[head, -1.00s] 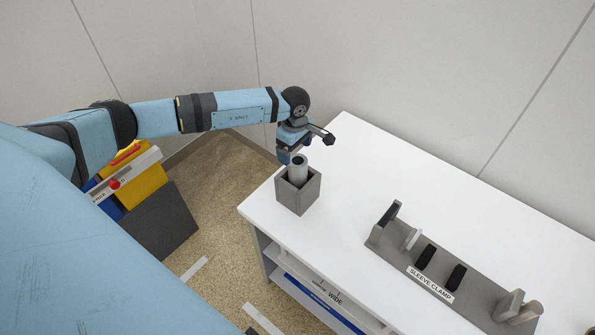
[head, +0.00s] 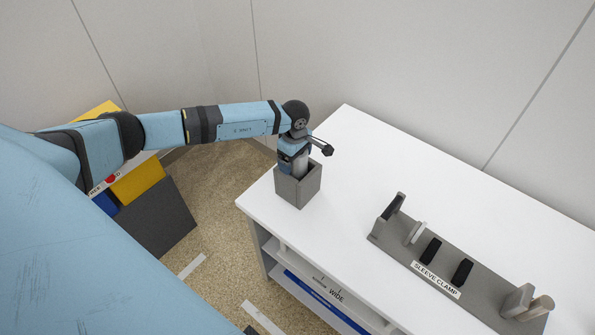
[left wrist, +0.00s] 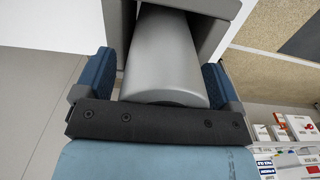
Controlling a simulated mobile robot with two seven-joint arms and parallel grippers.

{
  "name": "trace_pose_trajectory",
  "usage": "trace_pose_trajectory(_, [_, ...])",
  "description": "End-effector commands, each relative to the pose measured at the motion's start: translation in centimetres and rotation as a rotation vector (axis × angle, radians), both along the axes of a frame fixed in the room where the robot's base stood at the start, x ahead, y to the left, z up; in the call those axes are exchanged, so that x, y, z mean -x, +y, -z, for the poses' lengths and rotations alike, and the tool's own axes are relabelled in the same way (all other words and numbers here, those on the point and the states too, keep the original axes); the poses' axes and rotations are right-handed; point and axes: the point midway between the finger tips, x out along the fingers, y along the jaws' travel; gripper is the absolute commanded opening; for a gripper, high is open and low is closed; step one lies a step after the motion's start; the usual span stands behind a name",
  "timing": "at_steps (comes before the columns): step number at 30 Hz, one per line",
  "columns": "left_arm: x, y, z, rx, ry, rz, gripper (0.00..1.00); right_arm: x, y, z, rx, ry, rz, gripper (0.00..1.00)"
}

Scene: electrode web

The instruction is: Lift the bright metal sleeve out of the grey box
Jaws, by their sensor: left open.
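The bright metal sleeve (head: 301,168) stands upright in the grey box (head: 299,193) near the table's left corner, its upper part showing above the rim. My left gripper (head: 291,163) is over the box at the sleeve, its fingers pointing down. In the left wrist view the sleeve (left wrist: 163,58) lies between the two blue fingers (left wrist: 162,80), with a visible gap at least on the left side. The grey box (left wrist: 117,20) shows behind it. The gripper is open. The sleeve's lower end is hidden inside the box. My right gripper is not in view.
A grey sleeve clamp fixture (head: 452,272) with upright posts and black pads stands on the white table (head: 365,160) to the right. The table between box and fixture is clear. Yellow and dark bins (head: 150,205) stand on the floor at left.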

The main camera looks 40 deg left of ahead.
Motion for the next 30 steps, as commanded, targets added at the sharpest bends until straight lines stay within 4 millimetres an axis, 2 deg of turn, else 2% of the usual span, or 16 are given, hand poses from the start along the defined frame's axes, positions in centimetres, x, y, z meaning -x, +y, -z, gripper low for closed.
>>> trace_pose_trajectory(1, [0.0, 0.0, 0.0, 0.000, 0.000, 0.000, 0.82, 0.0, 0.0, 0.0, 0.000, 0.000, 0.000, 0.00])
trace_pose_trajectory(7, [0.0, 0.0, 0.0, 0.000, 0.000, 0.000, 0.36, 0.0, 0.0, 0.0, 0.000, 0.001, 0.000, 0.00])
trace_pose_trajectory(14, [0.0, 0.0, -0.3, 0.000, 0.000, 0.000, 0.35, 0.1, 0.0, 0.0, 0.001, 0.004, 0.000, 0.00])
trace_pose_trajectory(30, [0.0, 0.0, -3.4, 0.000, 0.000, 0.000, 0.35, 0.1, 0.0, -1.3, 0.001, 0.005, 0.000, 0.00])
